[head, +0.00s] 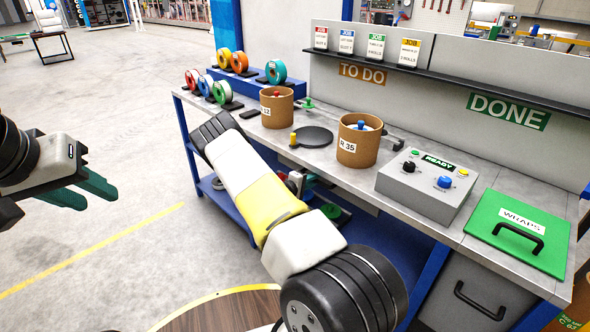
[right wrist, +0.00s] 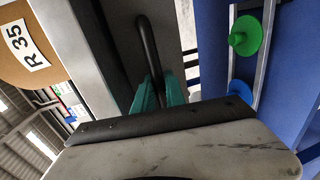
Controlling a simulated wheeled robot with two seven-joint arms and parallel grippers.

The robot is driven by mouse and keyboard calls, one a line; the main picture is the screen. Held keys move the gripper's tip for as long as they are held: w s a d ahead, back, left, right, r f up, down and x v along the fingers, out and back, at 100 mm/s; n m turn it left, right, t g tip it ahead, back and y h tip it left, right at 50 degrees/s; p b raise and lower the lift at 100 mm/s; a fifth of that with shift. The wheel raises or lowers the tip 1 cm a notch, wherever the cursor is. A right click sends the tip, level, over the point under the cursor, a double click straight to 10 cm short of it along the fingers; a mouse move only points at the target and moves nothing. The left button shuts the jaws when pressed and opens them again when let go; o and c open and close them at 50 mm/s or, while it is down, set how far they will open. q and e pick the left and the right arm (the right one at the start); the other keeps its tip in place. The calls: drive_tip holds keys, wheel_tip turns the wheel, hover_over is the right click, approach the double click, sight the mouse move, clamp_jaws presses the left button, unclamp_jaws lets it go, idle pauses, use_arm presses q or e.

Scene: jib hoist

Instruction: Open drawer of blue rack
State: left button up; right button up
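In the right wrist view, my right gripper (right wrist: 160,84) has its two teal fingers on either side of a black bar handle (right wrist: 149,48). The fingers look closed onto the bar with little gap. The handle stands on a dark grey front beside the bench edge; how far this front is open cannot be told. In the head view this gripper is hidden behind my right arm. A grey drawer front with a black handle (head: 482,301) also shows under the bench at right. My left gripper (head: 92,195) is open and empty over the floor at left.
The blue-framed bench (head: 440,226) carries two brown tubs (head: 277,107) (head: 359,140), a grey button box (head: 427,184) and a green WRAPS lid (head: 518,230). Spools stand in a blue holder (head: 254,81). Green (right wrist: 250,36) and blue (right wrist: 240,90) spools show in the right wrist view.

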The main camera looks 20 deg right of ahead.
clamp_jaws()
idle(1.1)
drive_tip(key=f+v, duration=0.2)
drive_tip(key=v, duration=0.9)
drive_tip(key=f+v, duration=0.2)
drive_tip(key=v, duration=0.9)
drive_tip(key=shift+s+a, duration=0.25)
drive_tip(key=shift+a, duration=0.45)
drive_tip(key=shift+f, duration=0.1)
drive_tip(key=o, duration=0.6)
unclamp_jaws()
drive_tip(key=shift+c, duration=0.2)
